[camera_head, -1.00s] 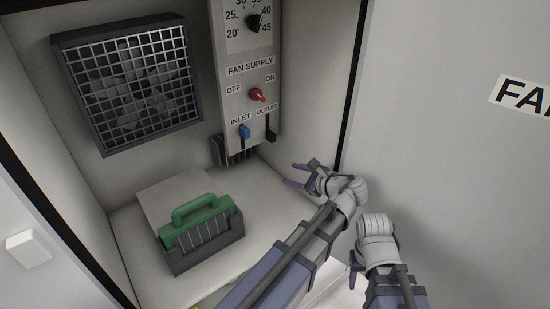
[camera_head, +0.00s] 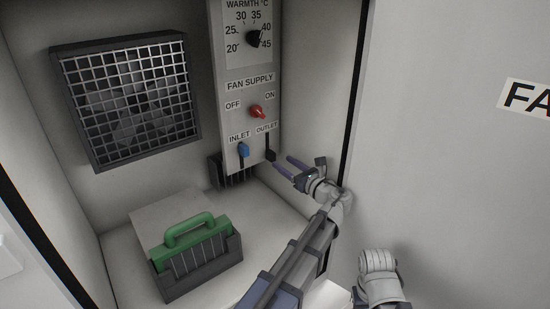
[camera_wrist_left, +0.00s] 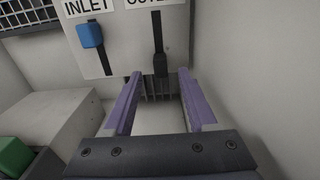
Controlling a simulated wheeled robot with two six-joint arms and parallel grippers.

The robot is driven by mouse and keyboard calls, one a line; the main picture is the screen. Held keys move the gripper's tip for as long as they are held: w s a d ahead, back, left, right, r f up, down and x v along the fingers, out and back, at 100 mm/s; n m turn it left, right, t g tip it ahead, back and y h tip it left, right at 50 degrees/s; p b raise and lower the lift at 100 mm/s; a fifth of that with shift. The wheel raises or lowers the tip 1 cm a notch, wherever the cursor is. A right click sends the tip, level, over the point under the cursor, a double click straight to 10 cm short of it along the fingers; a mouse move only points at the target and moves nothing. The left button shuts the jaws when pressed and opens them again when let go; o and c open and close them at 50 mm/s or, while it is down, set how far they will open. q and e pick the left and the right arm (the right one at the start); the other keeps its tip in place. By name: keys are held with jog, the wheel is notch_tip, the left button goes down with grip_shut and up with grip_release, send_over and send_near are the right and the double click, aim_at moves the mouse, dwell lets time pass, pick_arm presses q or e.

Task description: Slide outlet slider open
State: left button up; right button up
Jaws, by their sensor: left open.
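The outlet slider is a black knob (camera_head: 270,155) at the lower end of its dark vertical slot on the grey control panel (camera_head: 237,70). It also shows in the left wrist view (camera_wrist_left: 161,65), under the partly cut OUTLET label. My left gripper (camera_head: 283,164) is open, with purple fingers pointing at the panel's lower right corner. In the left wrist view its fingertips (camera_wrist_left: 160,75) stand on either side of the knob, a little below it in the picture. Contact cannot be made out. Part of my right arm shows at the lower right; its fingers are not clear.
The blue inlet slider (camera_head: 243,150) is left of the outlet slot. A red fan supply switch (camera_head: 257,112) sits above. A green-handled filter in a dark holder (camera_head: 197,272) rests on the cabinet floor. A grilled fan (camera_head: 125,100) is at the back left. The right wall is close.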

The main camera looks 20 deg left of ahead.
aim_at(274, 156)
pick_arm(q)
jog(key=x, duration=0.5)
jog(key=shift+w+a, duration=0.25)
jog(key=shift+a, duration=0.1)
grip_shut()
dwell(1.2)
